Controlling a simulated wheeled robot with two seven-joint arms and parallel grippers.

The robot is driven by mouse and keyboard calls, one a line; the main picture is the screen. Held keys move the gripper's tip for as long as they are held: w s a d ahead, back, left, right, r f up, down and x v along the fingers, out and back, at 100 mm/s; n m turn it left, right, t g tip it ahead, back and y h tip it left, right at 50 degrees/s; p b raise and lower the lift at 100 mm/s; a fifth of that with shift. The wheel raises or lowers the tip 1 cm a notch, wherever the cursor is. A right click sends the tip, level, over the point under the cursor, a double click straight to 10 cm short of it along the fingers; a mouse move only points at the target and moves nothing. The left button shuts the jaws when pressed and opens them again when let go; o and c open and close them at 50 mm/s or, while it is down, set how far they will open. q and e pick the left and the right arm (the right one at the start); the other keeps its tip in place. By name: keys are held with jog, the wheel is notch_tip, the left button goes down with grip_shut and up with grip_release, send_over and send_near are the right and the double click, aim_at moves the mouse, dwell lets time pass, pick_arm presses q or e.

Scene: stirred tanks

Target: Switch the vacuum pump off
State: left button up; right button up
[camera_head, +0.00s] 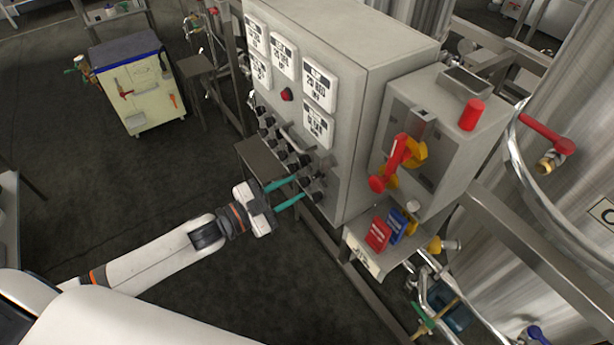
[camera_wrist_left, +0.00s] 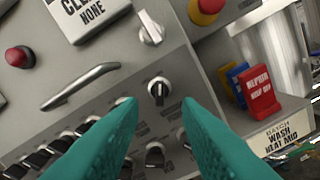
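The grey control cabinet (camera_head: 345,140) carries rows of small black rotary switches on its lower front. My left gripper (camera_head: 300,186) is open, its two teal fingers pointing at the right end of these rows. In the left wrist view, a black rotary switch (camera_wrist_left: 159,90) with a pale pointer mark lies between and just beyond the fingertips of the gripper (camera_wrist_left: 160,103). The fingers do not appear closed on it. Its pointer looks nearly upright in that view. The small labels are too blurred to read, so I cannot tell which switch is the vacuum pump's. My right gripper is not in view.
A metal bar handle (camera_wrist_left: 80,86), a red button (camera_wrist_left: 20,57) and a silver knob (camera_wrist_left: 150,28) sit near the switches. A smaller box with a red-and-yellow handle (camera_head: 400,158) and hanging tags (camera_head: 378,235) stands right. A steel tank (camera_head: 560,120) is beyond.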

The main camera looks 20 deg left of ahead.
aim_at(313, 179)
pick_arm(q)
jog(key=shift+p+x, duration=0.5)
jog(key=shift+x, duration=1.9)
grip_shut()
